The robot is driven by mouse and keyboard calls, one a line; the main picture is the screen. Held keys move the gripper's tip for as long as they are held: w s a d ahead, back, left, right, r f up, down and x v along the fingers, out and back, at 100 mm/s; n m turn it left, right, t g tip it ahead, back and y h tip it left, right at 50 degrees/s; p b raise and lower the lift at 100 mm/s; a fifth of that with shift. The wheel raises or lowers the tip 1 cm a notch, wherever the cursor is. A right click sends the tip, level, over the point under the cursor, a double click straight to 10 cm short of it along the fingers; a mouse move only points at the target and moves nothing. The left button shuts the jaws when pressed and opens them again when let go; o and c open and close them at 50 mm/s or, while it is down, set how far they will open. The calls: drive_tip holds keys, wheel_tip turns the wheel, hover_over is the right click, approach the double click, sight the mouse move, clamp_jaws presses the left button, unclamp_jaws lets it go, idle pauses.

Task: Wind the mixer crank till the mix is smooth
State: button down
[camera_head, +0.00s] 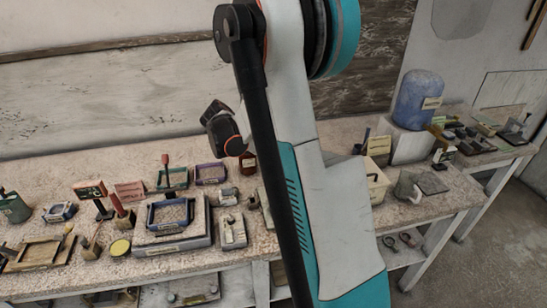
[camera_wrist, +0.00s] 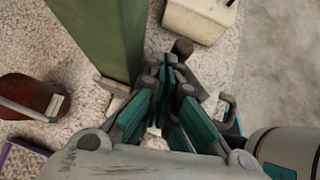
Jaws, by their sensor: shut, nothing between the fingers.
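In the wrist view my gripper (camera_wrist: 169,72) points down over the speckled bench, its teal-padded fingers drawn together with nothing held between them. A tall green body (camera_wrist: 104,35), which may be the mixer, stands just left of the fingertips. A dark brown round knob (camera_wrist: 183,47) shows just past the fingertips; it may be the crank's grip, but my fingers are not closed on it. Whether they touch it I cannot tell. The rest of any crank and the mix are hidden or not recognisable. In the head view my arm covers this area and the gripper.
A cream box (camera_wrist: 200,17) lies beyond the fingers, also visible in the head view (camera_head: 377,187). A red-brown container (camera_wrist: 30,98) is at left. The bench (camera_head: 60,280) is crowded with trays and tools; a blue jug (camera_head: 417,100) stands at right.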

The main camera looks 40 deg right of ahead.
drive_tip(key=shift+s+d, duration=0.8)
drive_tip(key=shift+d, duration=0.35)
idle(0.8)
